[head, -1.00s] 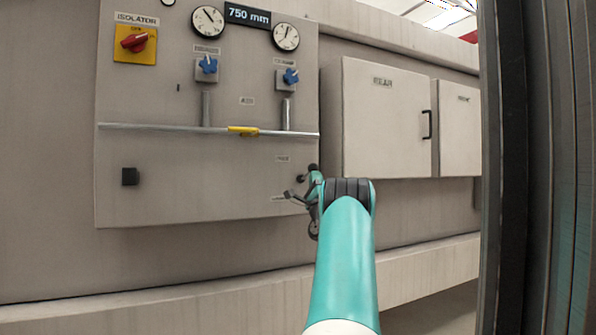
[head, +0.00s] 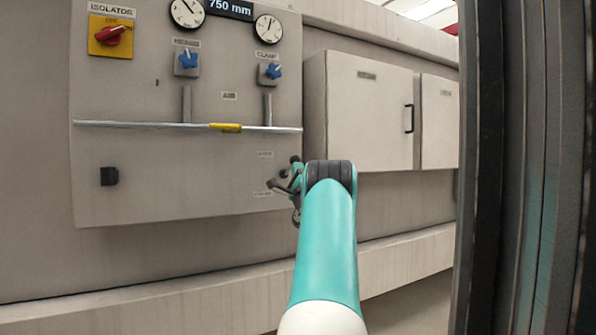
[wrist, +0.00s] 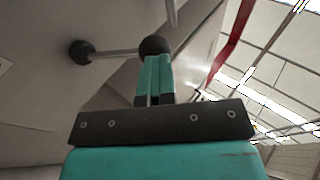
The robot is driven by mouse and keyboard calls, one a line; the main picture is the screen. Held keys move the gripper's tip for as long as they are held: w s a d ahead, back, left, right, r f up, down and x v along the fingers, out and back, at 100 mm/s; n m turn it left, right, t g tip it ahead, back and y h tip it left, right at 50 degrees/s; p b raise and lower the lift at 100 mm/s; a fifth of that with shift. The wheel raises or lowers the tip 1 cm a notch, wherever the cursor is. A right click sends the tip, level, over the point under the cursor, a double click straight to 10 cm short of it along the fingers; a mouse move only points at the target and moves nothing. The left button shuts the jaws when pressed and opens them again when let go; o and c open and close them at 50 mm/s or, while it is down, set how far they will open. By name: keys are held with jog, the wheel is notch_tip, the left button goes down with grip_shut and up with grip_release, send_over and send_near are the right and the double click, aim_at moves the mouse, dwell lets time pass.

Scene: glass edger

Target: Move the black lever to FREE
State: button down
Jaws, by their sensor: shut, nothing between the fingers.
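The black lever shows in the wrist view as a thin metal rod with a black ball knob (wrist: 153,45) at its right end and a dark round hub (wrist: 80,52) on the panel face. My gripper (wrist: 154,62) is shut, its teal fingers side by side with their tips at the ball knob. Nothing is held between them; I cannot tell whether they touch the knob. In the head view my gripper (head: 283,186) is at the lower right of the grey panel (head: 190,180), where it partly hides the lever. Small labels there are too blurred to read.
The panel carries a red isolator switch (head: 111,35), blue knobs (head: 187,60) and a metal rail (head: 160,125) with a yellow piece (head: 225,127). Closed grey cabinets (head: 370,115) stand to the right. A dark upright post (head: 490,170) fills the right edge.

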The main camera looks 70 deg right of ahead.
jog(key=shift+a+r, duration=0.1)
jog(key=shift+r, duration=0.3)
jog(key=b+v, duration=1)
jog(key=b, duration=0.2)
jog(key=shift+s+b, duration=0.25)
jog(key=shift+b, duration=0.1)
jog(key=shift+a, duration=0.15)
